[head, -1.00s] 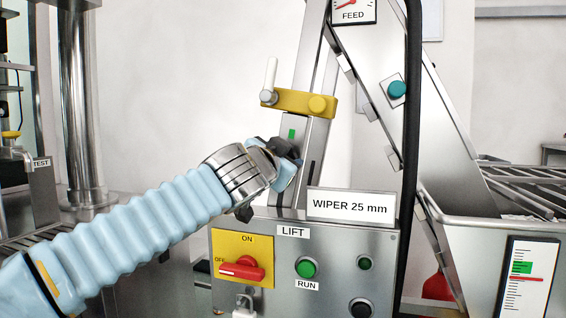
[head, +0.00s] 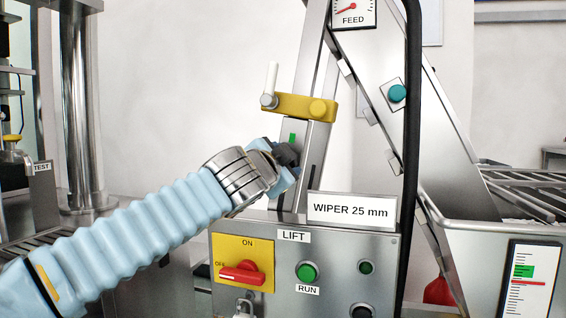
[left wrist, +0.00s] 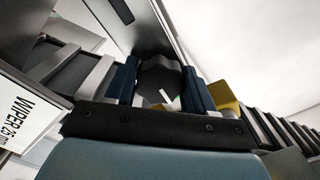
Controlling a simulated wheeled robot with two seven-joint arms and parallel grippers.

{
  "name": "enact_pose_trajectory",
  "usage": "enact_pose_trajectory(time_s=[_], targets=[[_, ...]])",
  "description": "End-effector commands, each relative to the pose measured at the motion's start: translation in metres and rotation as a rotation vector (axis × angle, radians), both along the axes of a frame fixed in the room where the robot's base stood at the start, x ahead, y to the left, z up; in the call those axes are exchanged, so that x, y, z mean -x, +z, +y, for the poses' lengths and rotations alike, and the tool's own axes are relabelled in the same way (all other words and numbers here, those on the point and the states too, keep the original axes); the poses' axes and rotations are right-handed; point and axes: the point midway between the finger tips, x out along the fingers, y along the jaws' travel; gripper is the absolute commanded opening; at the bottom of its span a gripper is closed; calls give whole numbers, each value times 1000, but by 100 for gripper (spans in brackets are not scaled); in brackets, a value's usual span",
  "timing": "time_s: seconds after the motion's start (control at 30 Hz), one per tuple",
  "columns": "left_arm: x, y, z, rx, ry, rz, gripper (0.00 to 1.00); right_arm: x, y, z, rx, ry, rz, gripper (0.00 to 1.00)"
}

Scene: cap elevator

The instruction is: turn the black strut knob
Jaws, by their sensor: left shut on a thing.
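The black strut knob (head: 286,154) sits on the metal strut above the lift box, below a green mark. My left gripper (head: 284,160) reaches it from the lower left and is shut on it. In the left wrist view the lobed black knob (left wrist: 158,80) lies between the two blue fingers of my left gripper (left wrist: 160,88), with a white mark on its face. Part of the knob is hidden by the gripper in the head view. My right gripper is not in view.
A yellow clamp (head: 300,106) with a white handle crosses the strut above the knob. The WIPER 25 mm sign (head: 352,209) stands right of my gripper. The LIFT panel with a red switch (head: 242,271) and green RUN button (head: 307,271) is below. A black cable (head: 411,120) runs vertically at right.

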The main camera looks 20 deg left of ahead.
Motion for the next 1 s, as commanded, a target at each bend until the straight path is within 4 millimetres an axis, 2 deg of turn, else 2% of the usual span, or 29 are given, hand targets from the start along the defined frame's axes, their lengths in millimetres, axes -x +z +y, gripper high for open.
enact_pose_trajectory(time_s=[0.07,0.1,0.23,0.5,0.63,0.77,1.0], targets=[[0,-2,-1,-1,0,4,23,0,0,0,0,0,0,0],[0,-2,-1,-1,0,4,57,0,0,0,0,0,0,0],[0,-2,0,0,0,3,77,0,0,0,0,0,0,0],[0,-1,0,0,0,1,77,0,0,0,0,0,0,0],[9,-2,0,1,-1,1,77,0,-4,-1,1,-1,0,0],[34,-3,2,2,0,-1,77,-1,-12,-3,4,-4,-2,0],[93,-2,3,0,-1,-1,77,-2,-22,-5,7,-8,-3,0]])
